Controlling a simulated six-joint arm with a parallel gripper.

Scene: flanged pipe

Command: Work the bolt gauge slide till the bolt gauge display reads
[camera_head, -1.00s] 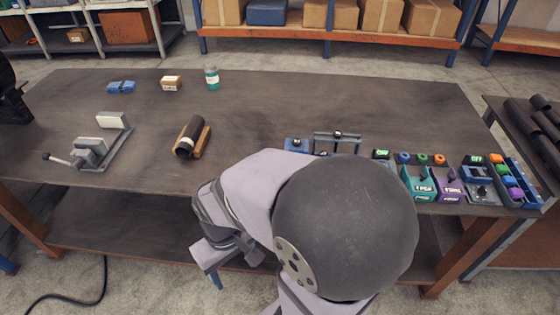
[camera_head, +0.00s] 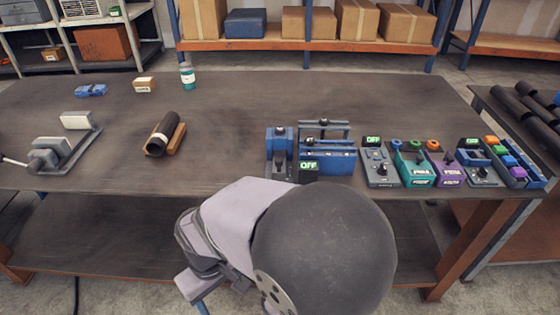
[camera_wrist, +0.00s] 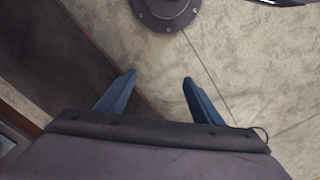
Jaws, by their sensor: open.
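Blue upright devices (camera_head: 279,143) stand near the front edge of the table in the head view, with a small green display (camera_head: 308,166) in front that reads OFF. To their right is a grey box with a knob (camera_head: 379,168) and its own display (camera_head: 373,141) reading OFF. I cannot tell which of these is the bolt gauge or which part is its slide. My gripper (camera_wrist: 159,77) is open and empty in the wrist view, over bare floor and away from the devices. My arm covers the table edge just in front of the blue devices.
Teal (camera_head: 412,168) and purple (camera_head: 446,172) boxes stand farther right, beside another display (camera_head: 470,143). A dark pipe (camera_head: 163,134) lies on a wooden cradle at left. A grey clamp-like fixture (camera_head: 62,145) is far left. The table's middle back (camera_head: 290,95) is clear.

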